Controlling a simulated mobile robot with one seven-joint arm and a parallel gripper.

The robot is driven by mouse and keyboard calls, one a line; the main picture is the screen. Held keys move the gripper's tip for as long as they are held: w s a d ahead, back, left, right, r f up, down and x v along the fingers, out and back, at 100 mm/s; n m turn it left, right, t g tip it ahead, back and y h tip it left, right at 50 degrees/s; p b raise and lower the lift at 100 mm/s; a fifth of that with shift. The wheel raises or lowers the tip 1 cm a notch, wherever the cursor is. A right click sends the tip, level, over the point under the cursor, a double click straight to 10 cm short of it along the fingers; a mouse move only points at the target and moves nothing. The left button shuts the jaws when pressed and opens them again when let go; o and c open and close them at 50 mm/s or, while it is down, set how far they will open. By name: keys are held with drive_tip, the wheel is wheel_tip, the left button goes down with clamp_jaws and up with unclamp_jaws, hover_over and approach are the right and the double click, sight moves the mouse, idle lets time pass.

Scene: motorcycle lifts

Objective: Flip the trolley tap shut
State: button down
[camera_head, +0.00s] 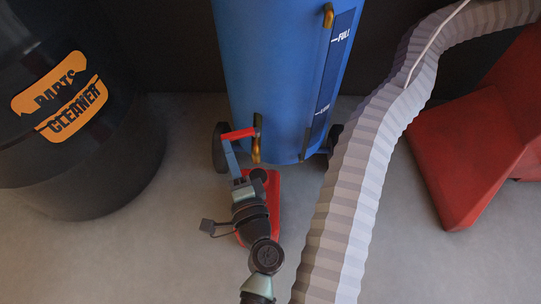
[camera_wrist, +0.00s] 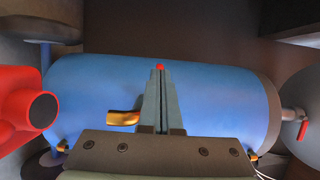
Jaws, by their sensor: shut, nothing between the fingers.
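The trolley is a blue upright drum (camera_head: 285,70) with a level strip and dark wheels. Low on its front is a brass tap (camera_head: 256,150) with a red lever (camera_head: 241,133) sticking out to the left. My gripper (camera_head: 228,146) reaches up from below, its tips close to the lever's left part; I cannot tell if they touch. In the wrist view my gripper (camera_wrist: 160,72) is shut and empty in front of the blue drum (camera_wrist: 215,100). A red spot (camera_wrist: 160,67) shows at its tips, and a brass spout (camera_wrist: 123,118) lies left of the fingers.
A ribbed grey hose (camera_head: 352,190) runs down right of the drum. A black parts cleaner barrel (camera_head: 70,165) stands left, and a red angled piece (camera_head: 480,140) right. Bare floor (camera_head: 170,245) lies left of my arm. The wrist view shows a red part (camera_wrist: 20,85) at left.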

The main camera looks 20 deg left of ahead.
drive_tip(key=shift+w+a+b, duration=0.35)
drive_tip(key=shift+a, duration=0.35)
drive_tip(key=shift+w+a+b, duration=0.3)
drive_tip(key=shift+a+b, duration=0.05)
drive_tip(key=shift+a, duration=0.3)
drive_tip(key=shift+a+r, duration=0.1)
drive_tip(key=shift+a, duration=0.05)
